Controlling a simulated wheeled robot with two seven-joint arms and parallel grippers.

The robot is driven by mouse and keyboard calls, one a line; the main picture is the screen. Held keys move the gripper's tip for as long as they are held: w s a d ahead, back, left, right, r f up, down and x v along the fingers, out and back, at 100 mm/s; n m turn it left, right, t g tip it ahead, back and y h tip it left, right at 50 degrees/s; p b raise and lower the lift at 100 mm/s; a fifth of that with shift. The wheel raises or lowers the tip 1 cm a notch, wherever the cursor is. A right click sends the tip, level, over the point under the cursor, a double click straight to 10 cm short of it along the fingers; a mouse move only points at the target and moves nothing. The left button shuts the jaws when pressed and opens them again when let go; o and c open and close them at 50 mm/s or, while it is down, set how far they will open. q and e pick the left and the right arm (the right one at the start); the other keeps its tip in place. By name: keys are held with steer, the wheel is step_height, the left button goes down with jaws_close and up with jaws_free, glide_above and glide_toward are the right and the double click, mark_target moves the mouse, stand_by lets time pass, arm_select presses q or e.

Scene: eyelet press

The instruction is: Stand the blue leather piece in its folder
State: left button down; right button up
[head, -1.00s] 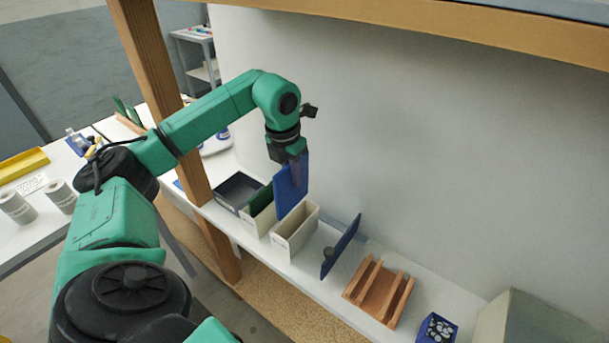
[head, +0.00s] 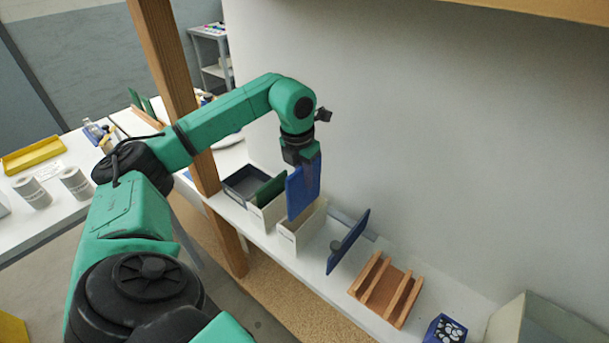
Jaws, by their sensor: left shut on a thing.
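My left gripper (head: 302,160) is shut on the blue leather piece (head: 303,190), which hangs upright below it. The piece is over the open top of a cream folder (head: 303,236) on the white shelf. Its lower edge is close to the folder's mouth; I cannot tell whether it is inside the rim. Just left of it, a second cream folder (head: 265,218) holds a green piece (head: 270,191). My right gripper is not in view.
A dark tray (head: 245,183) lies left of the folders. To the right stand a blue panel with a dark knob (head: 349,240), a slotted wooden rack (head: 385,290) and a blue box (head: 444,329). A wooden post (head: 172,60) rises left, and a wall stands behind the shelf.

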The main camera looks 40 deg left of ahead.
mark_target(305, 207)
arm_select(q)
steer(key=shift+f+b, duration=1.35)
steer(key=shift+f, duration=0.65)
steer(key=shift+f+b, duration=1.55)
steer(key=shift+f, duration=0.5)
steer(key=shift+f+b, duration=0.4)
steer(key=shift+f, duration=0.2)
steer(key=c, duration=0.8)
jaws_free()
